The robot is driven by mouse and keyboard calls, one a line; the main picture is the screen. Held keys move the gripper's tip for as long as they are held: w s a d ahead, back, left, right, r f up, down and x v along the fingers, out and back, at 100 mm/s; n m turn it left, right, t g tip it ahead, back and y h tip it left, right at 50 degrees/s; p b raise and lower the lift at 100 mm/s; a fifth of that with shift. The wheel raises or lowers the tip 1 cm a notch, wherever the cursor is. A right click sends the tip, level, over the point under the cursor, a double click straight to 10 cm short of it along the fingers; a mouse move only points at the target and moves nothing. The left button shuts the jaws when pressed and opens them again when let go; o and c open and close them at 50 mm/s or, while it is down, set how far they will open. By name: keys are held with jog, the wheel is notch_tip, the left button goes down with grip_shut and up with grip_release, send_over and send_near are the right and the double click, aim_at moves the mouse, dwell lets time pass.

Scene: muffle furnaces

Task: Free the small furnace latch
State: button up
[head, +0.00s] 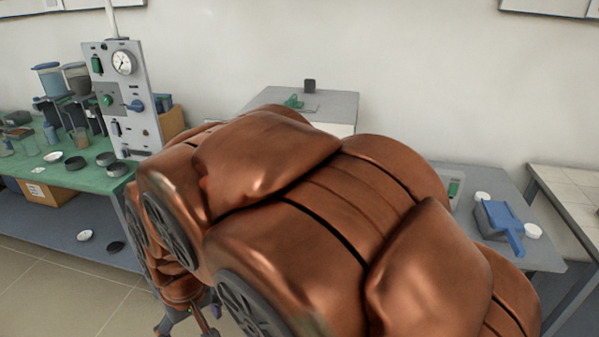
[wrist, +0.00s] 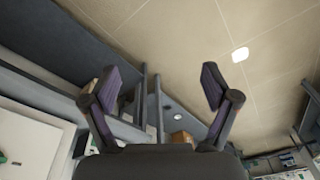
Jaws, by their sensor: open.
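My gripper (wrist: 162,78) is open in the wrist view, its two dark fingers wide apart with nothing between them. In the head view my copper-coloured arm fills the middle and hides most of what stands behind it. A pale box with a grey top (head: 335,103) shows behind the arm and may be the small furnace. A green object and a small dark block are on its top. Its front is hidden by the arm. I cannot make out the latch in either view. Only a small part of my gripper end shows at the bottom left of the head view.
A green bench (head: 90,178) with dishes and jars is at left, beside an upright panel with a gauge (head: 124,62). Tiled floor (wrist: 260,30) shows beyond the fingers.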

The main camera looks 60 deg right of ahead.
jog(key=shift+o, duration=0.3)
jog(key=w+d+f+m+t+h+b, duration=0.1)
jog(key=w+d+f+m+t+h, duration=0.1)
jog(key=w+d, duration=0.7)
jog(key=shift+w+f+m+t, duration=0.6)
jog(key=shift+w+m, duration=0.1)
jog(key=shift+w, duration=0.2)
jog(key=w+d+f+m+t+h+b, duration=0.1)
jog(key=w+d+m+t+h, duration=0.25)
jog(key=d, duration=0.85)
jog(key=d+r+m+g+h, duration=0.2)
jog(key=d+h, duration=0.9)
jog(key=d, duration=2.2)
jog(key=shift+s+r+m, duration=0.35)
jog(key=shift+r+m, duration=0.6)
jog(key=shift+r, duration=0.2)
jog(key=shift+b, duration=0.3)
jog(key=c, duration=1.1)
